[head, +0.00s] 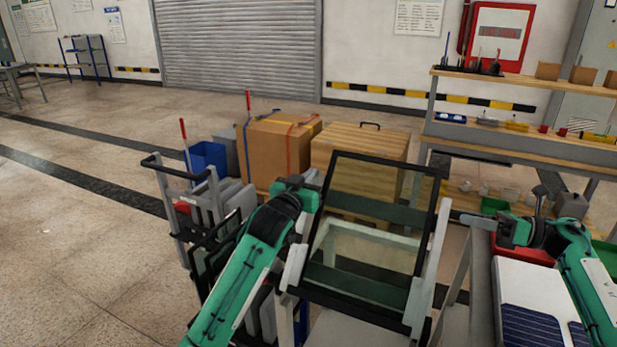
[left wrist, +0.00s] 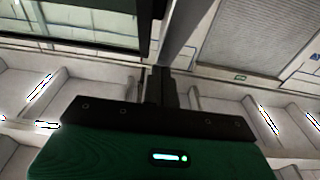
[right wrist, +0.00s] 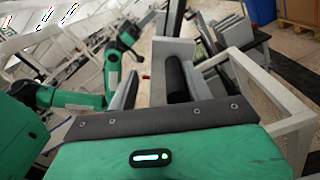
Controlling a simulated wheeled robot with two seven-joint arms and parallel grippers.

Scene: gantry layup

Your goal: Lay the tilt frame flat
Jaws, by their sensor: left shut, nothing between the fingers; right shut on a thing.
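The tilt frame (head: 429,215) is a black-edged rectangle around clear glass in the middle of the head view. It stands steeply tilted between pale grey side rails (head: 437,250). My left gripper (head: 314,190) is shut and empty beside the frame's left edge. In the left wrist view its closed fingers (left wrist: 160,85) lie close to a black frame bar (left wrist: 80,46); I cannot tell whether they touch. My right gripper (head: 503,232) is right of the frame and apart from it. In the right wrist view it is shut on a black cylinder (right wrist: 177,78).
A wooden crate (head: 350,148) and a cardboard box (head: 270,150) stand behind the frame. A cart with upright panels (head: 215,205) is at left. A shelf (head: 530,143) stands at the back right. A white board with dark solar cells (head: 530,328) lies at right. Floor at far left is clear.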

